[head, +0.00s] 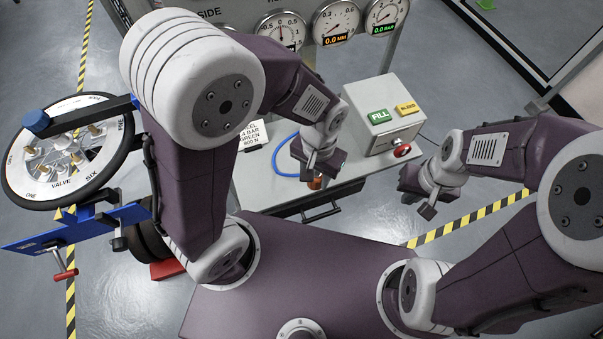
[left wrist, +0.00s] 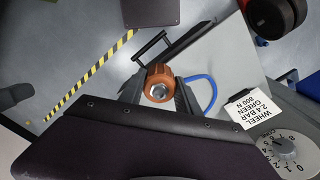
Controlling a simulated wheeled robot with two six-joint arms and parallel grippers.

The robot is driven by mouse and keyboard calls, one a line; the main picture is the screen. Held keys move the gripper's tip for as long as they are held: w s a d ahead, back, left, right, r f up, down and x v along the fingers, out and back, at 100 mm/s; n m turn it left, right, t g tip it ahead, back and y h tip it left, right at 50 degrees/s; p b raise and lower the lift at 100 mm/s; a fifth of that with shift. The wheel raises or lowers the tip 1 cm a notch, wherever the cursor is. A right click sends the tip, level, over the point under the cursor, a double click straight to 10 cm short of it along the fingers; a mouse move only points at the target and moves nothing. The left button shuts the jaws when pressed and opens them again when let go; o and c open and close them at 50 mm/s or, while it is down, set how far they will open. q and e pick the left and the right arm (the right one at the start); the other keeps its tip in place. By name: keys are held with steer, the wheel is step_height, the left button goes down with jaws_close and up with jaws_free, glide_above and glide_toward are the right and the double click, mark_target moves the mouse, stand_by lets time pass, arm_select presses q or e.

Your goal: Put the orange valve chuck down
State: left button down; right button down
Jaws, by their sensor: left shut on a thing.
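The orange valve chuck (head: 315,183) is between the fingers of my left gripper (head: 317,168), which is shut on it over the front of the grey bench (head: 268,190). In the left wrist view the chuck (left wrist: 159,82) shows as an orange ring with a metal centre, a finger on each side. A blue hose (head: 284,174) runs close by the chuck; it also shows in the left wrist view (left wrist: 205,82). I cannot tell whether the chuck touches the bench. My right gripper (head: 420,200) is empty, right of the bench; its jaw opening is unclear.
A control box (head: 375,120) with FILL button and red knob stands on the bench's right. A white card (head: 253,136) stands at its left, gauges (head: 335,22) behind. A spoked wheel (head: 68,150) is held in a blue stand at left. A handle (head: 321,213) juts from the bench front.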

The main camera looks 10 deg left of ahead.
arm_select(q)
steer(key=shift+m, duration=0.5)
steer(key=w+a+f, duration=0.4)
steer(key=w, duration=0.1)
steer(key=w+a+f, duration=0.2)
steer(key=f, duration=0.1)
steer(key=shift+w+p, duration=0.3)
steer(key=shift+p, duration=0.05)
step_height(320, 180, down, 3)
steer(key=shift+s+d+f, duration=0.1)
steer(key=shift+f, duration=0.4)
steer(key=shift+f, duration=0.2)
steer(key=c, duration=0.9)
jaws_free()
steer(key=shift+o, duration=0.2)
